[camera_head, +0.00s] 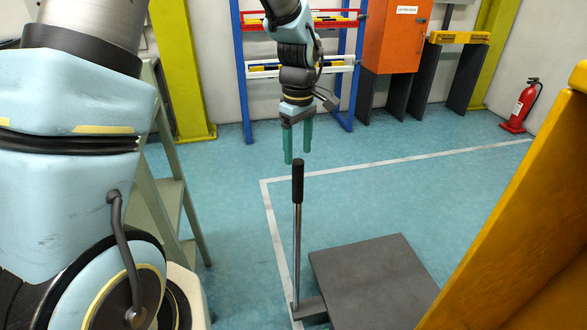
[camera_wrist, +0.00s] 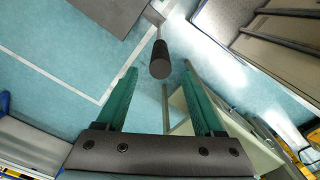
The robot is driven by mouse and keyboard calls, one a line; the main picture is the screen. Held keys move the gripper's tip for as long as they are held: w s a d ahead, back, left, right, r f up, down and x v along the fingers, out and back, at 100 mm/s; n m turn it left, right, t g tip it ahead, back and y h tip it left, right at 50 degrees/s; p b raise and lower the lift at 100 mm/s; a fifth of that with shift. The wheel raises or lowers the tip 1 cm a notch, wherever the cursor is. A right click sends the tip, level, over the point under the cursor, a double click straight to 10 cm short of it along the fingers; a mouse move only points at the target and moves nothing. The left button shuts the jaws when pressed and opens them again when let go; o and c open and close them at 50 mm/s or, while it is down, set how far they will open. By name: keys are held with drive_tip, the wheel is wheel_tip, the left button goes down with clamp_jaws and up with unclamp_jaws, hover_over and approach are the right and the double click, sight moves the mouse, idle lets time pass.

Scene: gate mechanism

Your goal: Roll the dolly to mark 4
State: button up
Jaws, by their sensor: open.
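The dolly is a flat dark grey platform (camera_head: 372,283) low on the floor in the head view, with a thin upright metal handle (camera_head: 297,245) at its left side. The handle ends in a black grip (camera_head: 298,181). My gripper (camera_head: 298,160) is open and points down just above the grip, with its green fingers apart and empty. In the wrist view the black grip (camera_wrist: 160,60) shows end-on beyond the fingertips (camera_wrist: 160,72), roughly centred between them. The dolly platform (camera_wrist: 112,12) shows at the top. I see no mark with a number 4.
White lines (camera_head: 390,161) run on the blue floor behind and left of the dolly. A yellow structure (camera_head: 520,220) stands close at the right. A green-grey ladder (camera_head: 172,195) stands at the left. A blue rack (camera_head: 243,75), orange cabinet (camera_head: 396,35) and fire extinguisher (camera_head: 521,106) line the back. Floor behind the dolly is clear.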

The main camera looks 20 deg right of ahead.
sight(298, 175)
wheel_tip(298, 175, down, 8)
drive_tip(key=shift+f+p, duration=0.1)
drive_tip(key=shift+p, duration=0.8)
clamp_jaws()
idle(0.8)
